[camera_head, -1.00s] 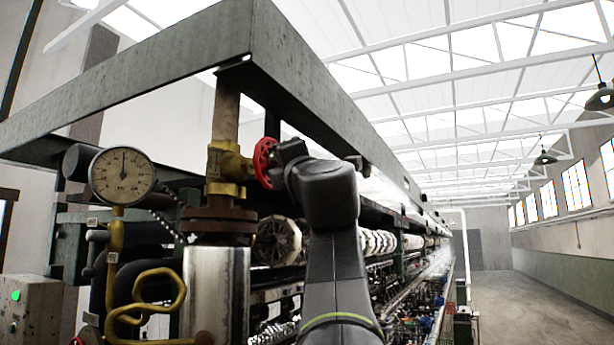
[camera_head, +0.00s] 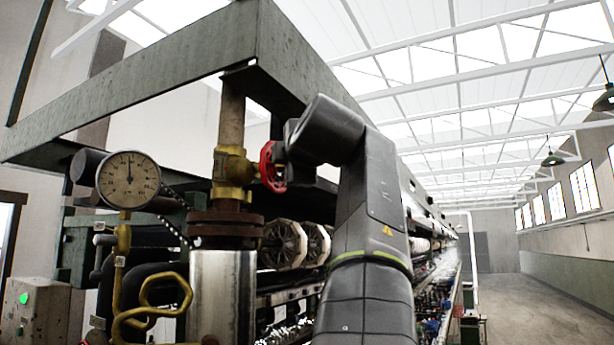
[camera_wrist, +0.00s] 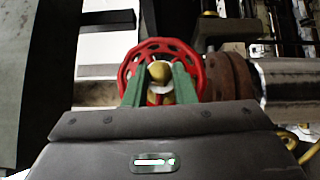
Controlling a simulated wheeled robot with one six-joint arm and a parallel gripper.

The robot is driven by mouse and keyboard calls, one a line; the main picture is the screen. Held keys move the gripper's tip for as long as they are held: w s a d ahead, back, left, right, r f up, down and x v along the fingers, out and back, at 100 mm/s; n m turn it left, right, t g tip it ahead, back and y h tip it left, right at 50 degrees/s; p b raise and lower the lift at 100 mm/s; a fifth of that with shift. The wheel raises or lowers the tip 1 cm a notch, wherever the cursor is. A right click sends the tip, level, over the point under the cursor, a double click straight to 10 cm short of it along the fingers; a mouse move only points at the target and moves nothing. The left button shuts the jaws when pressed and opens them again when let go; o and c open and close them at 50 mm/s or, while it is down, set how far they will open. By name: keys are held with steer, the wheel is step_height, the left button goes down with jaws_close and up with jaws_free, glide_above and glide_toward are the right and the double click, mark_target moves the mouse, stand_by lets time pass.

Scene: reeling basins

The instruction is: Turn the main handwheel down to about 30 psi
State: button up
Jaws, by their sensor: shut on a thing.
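The red handwheel (camera_head: 271,167) sits on the right side of a brass valve (camera_head: 232,168) on a vertical pipe. In the wrist view the red wheel (camera_wrist: 161,50) shows face-on, with a brass hub at its middle. My gripper (camera_wrist: 160,78) has two green fingers, shut on the wheel, one finger towards each side of the hub. In the head view the wrist hides the fingers and part of the wheel. A round pressure gauge (camera_head: 128,180) is to the left of the valve. Its dark needle points about straight up; its small numbers are unreadable.
A grey steel beam frame (camera_head: 150,85) hangs above the valve. A metal cylinder (camera_head: 222,295) stands below the valve, with bent yellow pipes (camera_head: 150,295) to its left. A control box with a green light (camera_head: 24,298) is at lower left. The floor at right is open.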

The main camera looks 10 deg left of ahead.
steer(key=shift+r+m+g+h, duration=0.1)
steer(key=shift+m+g+h, duration=0.2)
steer(key=shift+m+g, duration=0.4)
stand_by(0.5)
steer(key=o, duration=1)
steer(key=v, duration=1.3)
steer(key=shift+s+d+r, duration=0.2)
steer(key=shift+s+r, duration=0.1)
steer(key=shift+s, duration=0.05)
